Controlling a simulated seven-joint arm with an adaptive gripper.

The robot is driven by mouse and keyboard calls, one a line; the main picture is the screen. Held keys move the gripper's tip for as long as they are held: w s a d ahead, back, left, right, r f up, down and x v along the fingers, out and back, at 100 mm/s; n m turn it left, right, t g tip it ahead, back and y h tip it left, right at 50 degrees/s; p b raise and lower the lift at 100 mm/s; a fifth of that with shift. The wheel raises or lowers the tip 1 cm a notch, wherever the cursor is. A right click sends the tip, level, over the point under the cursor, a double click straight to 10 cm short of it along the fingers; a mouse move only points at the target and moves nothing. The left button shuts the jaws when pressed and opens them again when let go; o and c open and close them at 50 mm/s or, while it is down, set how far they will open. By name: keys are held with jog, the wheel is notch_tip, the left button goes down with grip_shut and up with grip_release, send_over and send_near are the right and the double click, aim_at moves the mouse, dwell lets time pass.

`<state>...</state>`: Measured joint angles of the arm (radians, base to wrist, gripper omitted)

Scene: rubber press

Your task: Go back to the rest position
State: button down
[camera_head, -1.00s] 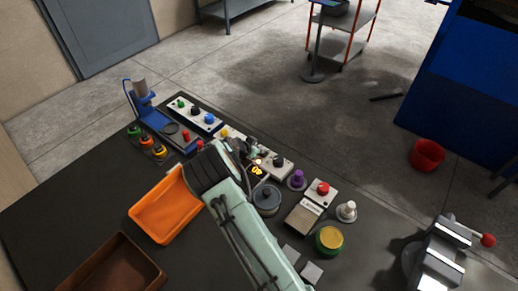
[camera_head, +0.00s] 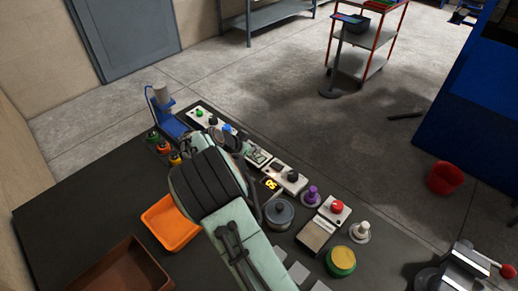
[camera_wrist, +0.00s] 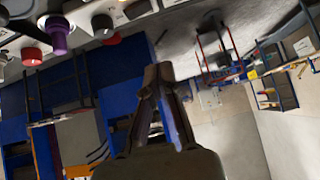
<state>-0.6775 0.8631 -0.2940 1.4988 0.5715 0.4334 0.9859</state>
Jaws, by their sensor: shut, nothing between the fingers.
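My gripper (camera_wrist: 165,80) shows in the wrist view with its dark fingers together and nothing between them. In that view it points out over the floor and the far room, with the row of controls at the upper left. In the head view my pale green arm reaches over the dark table (camera_head: 75,205) and its dark wrist section covers part of the control row. The fingertips are hidden there behind the wrist.
An orange tray (camera_head: 170,225) lies left of my arm, and a brown tray (camera_head: 120,270) is at the front. A pot (camera_head: 279,213), a purple knob (camera_head: 311,196), a red button (camera_head: 337,207) and a yellow-green round container (camera_head: 341,262) stand to the right. A vise (camera_head: 462,268) is at the far right.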

jog(key=shift+d, duration=0.1)
dwell(0.3)
jog(key=d+r+m, duration=0.4)
jog(key=d+r, duration=0.7)
jog(key=r, duration=0.3)
jog(key=s+d+r+y, duration=0.2)
jog(key=s+d+r, duration=0.25)
jog(key=s, duration=0.35)
jog(key=s+a+f+n+g+y, duration=0.1)
jog(key=s+n, duration=0.4)
jog(key=s, duration=0.5)
jog(key=s+a+f+n+g+y, duration=0.2)
jog(key=s+a+f+n+g, duration=0.1)
jog(key=s, duration=0.7)
jog(key=s+a+f+n+g+y, duration=0.1)
jog(key=s+a+f+n+g, duration=0.2)
jog(key=s+n, duration=0.3)
jog(key=s+a+f, duration=0.1)
jog(key=s, duration=0.3)
jog(key=shift+s+f+n+y, duration=0.15)
jog(key=shift+s+n+y, duration=0.15)
jog(key=shift+y, duration=0.1)
jog(key=shift+w, duration=0.1)
